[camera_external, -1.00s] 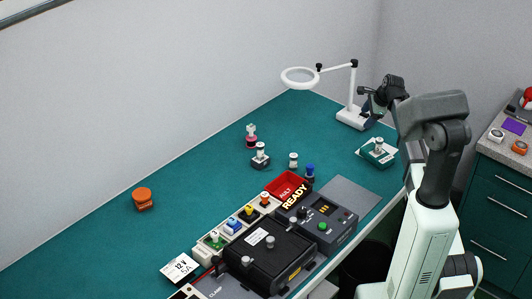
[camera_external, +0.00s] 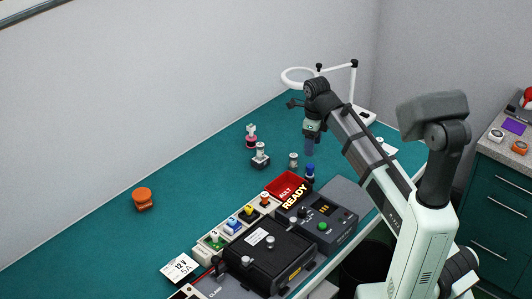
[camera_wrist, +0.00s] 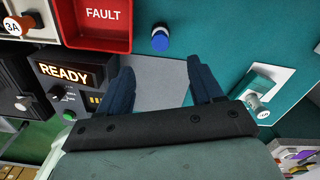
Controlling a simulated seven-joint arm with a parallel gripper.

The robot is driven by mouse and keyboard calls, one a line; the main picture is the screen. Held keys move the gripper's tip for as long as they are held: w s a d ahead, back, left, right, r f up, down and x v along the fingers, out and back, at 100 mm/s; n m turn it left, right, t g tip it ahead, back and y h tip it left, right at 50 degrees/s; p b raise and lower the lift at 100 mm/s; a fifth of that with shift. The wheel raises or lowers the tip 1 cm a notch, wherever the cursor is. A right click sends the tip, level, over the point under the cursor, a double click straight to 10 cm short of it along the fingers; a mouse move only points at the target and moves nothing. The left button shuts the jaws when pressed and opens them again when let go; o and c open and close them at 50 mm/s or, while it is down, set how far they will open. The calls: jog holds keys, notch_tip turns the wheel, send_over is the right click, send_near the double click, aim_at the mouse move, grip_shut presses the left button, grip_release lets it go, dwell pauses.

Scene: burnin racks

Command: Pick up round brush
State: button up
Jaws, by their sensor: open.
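No thing in view is plainly a round brush. A small upright blue cylinder with a pale top (camera_external: 310,171) stands beside the red FAULT tray; in the wrist view it (camera_wrist: 160,40) lies beyond my fingertips. A small white-topped cylinder (camera_external: 293,160) stands just left of it. A grey piece with a white top (camera_external: 260,157) and a pink and dark piece (camera_external: 251,137) stand further left. A squat orange round thing (camera_external: 142,199) sits alone at the left. My gripper (camera_wrist: 160,68) is open and empty, pointing down above the bench near the blue cylinder.
The red FAULT tray (camera_wrist: 98,42) and the READY console (camera_external: 330,228) stand close by. A row of coloured switch modules (camera_external: 233,226) runs along the bench. A teal-based piece (camera_wrist: 258,98) sits on a white plate at right.

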jog(key=shift+s+f, duration=0.25)
jog(key=shift+f, duration=0.3)
send_over(309, 174)
jog(key=f, duration=0.6)
jog(key=shift+w+d, duration=0.15)
jog(key=shift+d, duration=0.15)
jog(key=shift+w+a+f, duration=0.1)
jog(key=shift+w+f, duration=0.1)
jog(key=shift+f, duration=1.45)
jog(key=shift+w+f, duration=0.15)
jog(key=shift+f, duration=1.5)
jog(key=c, duration=1.1)
jog(key=shift+r, duration=0.1)
